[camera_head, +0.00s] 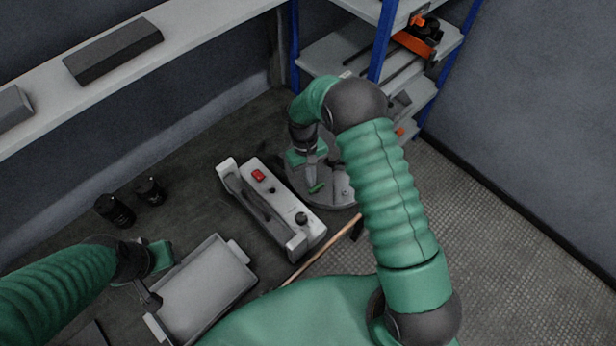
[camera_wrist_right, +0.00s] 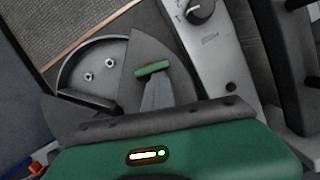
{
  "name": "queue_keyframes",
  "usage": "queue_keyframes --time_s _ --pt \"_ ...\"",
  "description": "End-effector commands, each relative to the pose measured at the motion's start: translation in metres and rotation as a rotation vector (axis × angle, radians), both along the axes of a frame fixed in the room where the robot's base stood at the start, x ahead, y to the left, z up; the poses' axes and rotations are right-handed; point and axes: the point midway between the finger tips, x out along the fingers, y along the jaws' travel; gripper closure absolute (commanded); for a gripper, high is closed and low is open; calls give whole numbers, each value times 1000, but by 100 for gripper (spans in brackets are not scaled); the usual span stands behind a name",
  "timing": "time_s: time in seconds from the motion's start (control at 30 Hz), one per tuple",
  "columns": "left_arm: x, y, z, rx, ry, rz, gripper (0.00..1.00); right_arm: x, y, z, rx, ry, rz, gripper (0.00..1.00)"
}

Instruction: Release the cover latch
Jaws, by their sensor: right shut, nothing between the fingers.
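The round grey capacitor bank housing (camera_head: 337,196) stands beside the grey control box. In the wrist view, the housing (camera_wrist_right: 72,72) shows a wedge-shaped grey cover (camera_wrist_right: 180,69) over part of it and two bolts in the uncovered part. A small green latch bar (camera_head: 318,187) lies on the cover; it also shows in the wrist view (camera_wrist_right: 152,68). My right gripper (camera_head: 315,182) is shut and empty, pointing down with its tips at the green bar. Whether they touch it I cannot tell. My left gripper (camera_head: 149,296) is by the tray, its jaws unclear.
The grey control box (camera_head: 283,200) with a red switch (camera_head: 258,175) and black knob (camera_head: 301,218) stands close left of the housing. A light grey tray (camera_head: 205,285), two black cylinders (camera_head: 115,210) and a wooden rod (camera_head: 322,250) are nearby. Blue-posted shelves (camera_head: 380,45) stand behind.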

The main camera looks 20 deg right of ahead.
Motion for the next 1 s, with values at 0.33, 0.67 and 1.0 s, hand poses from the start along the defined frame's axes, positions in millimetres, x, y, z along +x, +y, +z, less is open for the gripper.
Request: queue_keyframes --time_s 0.33,0.67,1.0 --pt "0 0 -4 0 0 0 64 4 -3 32 -7 14 -3 100" --pt "0 0 -9 0 0 0 64 32 4 111 -5 7 -1 100" --pt "0 0 -9 0 0 0 64 45 7 159 -4 6 1 100"
